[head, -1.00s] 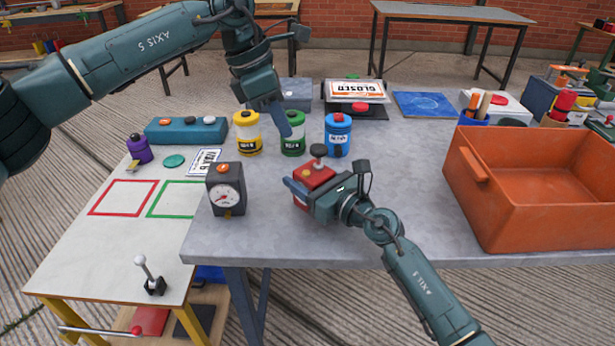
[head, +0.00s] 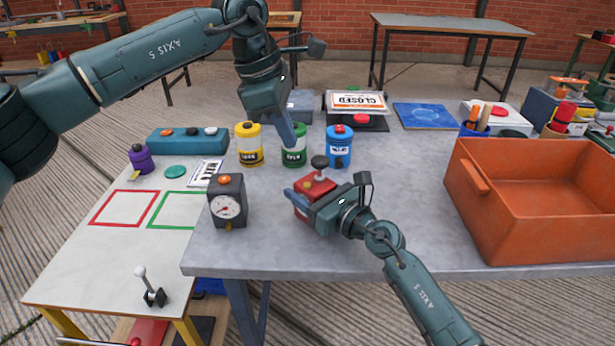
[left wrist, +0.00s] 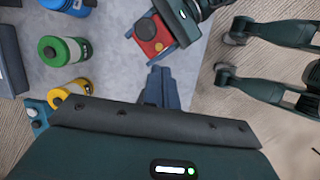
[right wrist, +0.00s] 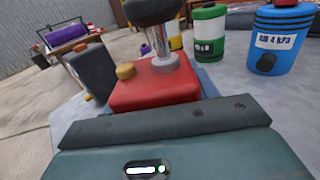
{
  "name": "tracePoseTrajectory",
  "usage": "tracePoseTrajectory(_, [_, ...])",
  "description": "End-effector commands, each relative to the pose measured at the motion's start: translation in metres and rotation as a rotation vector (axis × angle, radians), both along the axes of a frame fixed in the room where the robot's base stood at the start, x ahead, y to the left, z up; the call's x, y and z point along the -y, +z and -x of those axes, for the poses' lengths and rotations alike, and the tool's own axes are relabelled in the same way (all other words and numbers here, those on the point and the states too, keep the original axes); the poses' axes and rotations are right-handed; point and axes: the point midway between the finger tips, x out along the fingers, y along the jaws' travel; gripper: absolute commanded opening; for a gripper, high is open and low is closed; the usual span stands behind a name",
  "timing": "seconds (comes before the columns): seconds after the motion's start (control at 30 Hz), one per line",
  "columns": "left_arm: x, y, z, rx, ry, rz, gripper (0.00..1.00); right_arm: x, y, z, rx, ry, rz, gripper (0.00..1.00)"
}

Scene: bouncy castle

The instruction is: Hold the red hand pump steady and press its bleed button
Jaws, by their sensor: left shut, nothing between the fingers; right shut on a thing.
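The red hand pump (head: 318,187) stands on the near part of the grey table, with a black knob on a short post. Its small yellow button (right wrist: 126,71) sits on top beside the post in the right wrist view. My right gripper (head: 303,199) is shut on the pump's body from the right. My left gripper (head: 293,143) is shut and empty, pointing down above the table, in front of the green canister in the head view. In the left wrist view, its closed fingertips (left wrist: 160,76) show apart from the pump (left wrist: 152,37), whose top is visible.
A black gauge box (head: 228,203) stands left of the pump. Yellow (head: 249,147), green (head: 294,158) and blue (head: 338,149) canisters stand behind it. A large orange crate (head: 478,220) is at the right.

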Motion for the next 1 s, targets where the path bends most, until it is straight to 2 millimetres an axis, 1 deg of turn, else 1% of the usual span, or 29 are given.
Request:
tracePoseTrajectory(0.1, [0.009, 0.010, 0.006, 0.108, -0.276, -0.085, 0.00, 0.000, -0.001, 0.000, -0.001, 0.000, 0.001, 0.19])
tracePoseTrajectory(0.3, [0.021, 0.027, 0.015, 0.269, -0.786, -0.258, 0.00, 0.000, -0.001, 0.000, -0.001, 0.000, 0.001, 0.19])
tracePoseTrajectory(0.4, [0.026, 0.035, 0.019, 0.323, -1.013, -0.340, 0.00, 0.000, -0.001, 0.000, -0.001, 0.000, 0.001, 0.19])
tracePoseTrajectory(0.5, [0.030, 0.042, 0.022, 0.357, -1.195, -0.409, 0.00, 0.000, -0.001, 0.000, -0.001, 0.000, 0.001, 0.19])
tracePoseTrajectory(0.6, [0.032, 0.047, 0.024, 0.378, -1.324, -0.460, 0.00, 0.000, -0.001, 0.000, -0.001, 0.000, 0.001, 0.19])
tracePoseTrajectory(0.7, [0.033, 0.049, 0.025, 0.387, -1.402, -0.489, 0.00, 0.000, -0.001, 0.000, -0.001, 0.000, 0.001, 0.19])
tracePoseTrajectory(0.8, [0.034, 0.050, 0.026, 0.391, -1.435, -0.501, 0.00, 0.000, -0.001, 0.000, -0.001, 0.000, 0.001, 0.19])
tracePoseTrajectory(1.0, [0.034, 0.050, 0.026, 0.391, -1.438, -0.501, 0.00, 0.000, -0.001, 0.000, -0.001, 0.000, 0.001, 0.19])
